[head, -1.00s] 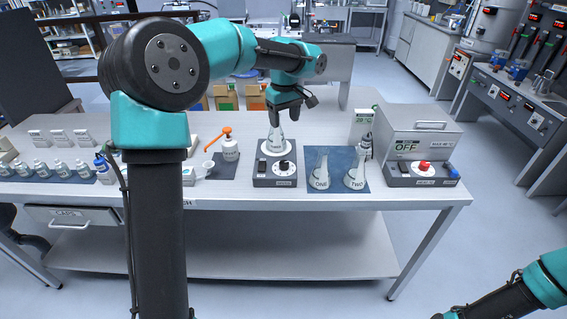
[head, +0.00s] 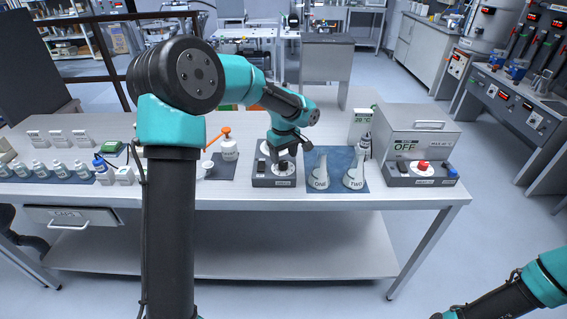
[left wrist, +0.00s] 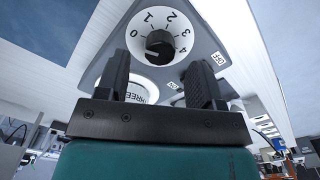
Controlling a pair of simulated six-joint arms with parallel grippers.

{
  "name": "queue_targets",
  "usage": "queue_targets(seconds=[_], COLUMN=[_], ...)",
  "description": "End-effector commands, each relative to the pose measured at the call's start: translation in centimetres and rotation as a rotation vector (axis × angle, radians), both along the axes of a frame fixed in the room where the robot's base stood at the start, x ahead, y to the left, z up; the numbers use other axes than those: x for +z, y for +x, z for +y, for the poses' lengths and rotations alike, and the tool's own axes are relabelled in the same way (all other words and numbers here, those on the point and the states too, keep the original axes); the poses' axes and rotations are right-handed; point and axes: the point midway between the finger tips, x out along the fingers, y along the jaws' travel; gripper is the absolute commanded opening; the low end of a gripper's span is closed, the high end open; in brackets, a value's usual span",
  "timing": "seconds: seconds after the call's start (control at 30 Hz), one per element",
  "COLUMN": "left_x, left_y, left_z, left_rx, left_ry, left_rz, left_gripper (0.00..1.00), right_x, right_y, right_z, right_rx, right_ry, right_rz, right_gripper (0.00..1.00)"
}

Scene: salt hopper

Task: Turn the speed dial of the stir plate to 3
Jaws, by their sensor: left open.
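My left gripper (head: 289,152) is above the stir plate in the head view. In the left wrist view the left gripper (left wrist: 157,80) has its fingers apart and empty, with the dial beyond the tips. A flask labelled THREE (left wrist: 138,93) shows partly between the fingers.
Flasks ONE (head: 319,175) and TWO (head: 353,174) stand on a blue mat to the right of the stir plate. A grey box marked OFF (head: 420,150) with a red knob stands farther right.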

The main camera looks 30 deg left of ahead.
Motion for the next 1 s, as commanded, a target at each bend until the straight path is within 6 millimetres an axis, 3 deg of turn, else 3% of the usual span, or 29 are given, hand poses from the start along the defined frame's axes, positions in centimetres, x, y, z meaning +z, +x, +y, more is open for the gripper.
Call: queue_targets(seconds=[0.23,0.6,1.0], left_x=[-3.2,-3.7,-3.6], left_y=[0.0,0.0,0.0], left_z=[0.0,0.0,0.0], left_rx=[0.001,0.001,0.001], left_ry=[0.0,-0.001,-0.001], left_rz=[0.002,0.0,0.0], left_gripper=[0.61,0.61,0.24], right_x=[0.0,0.0,0.0], right_y=[0.0,0.0,0.0], right_z=[0.0,0.0,0.0], right_rx=[0.0,0.0,0.0], right_ry=[0.0,0.0,0.0], right_rz=[0.0,0.0,0.0], right_gripper=[0.43,0.43,0.43])
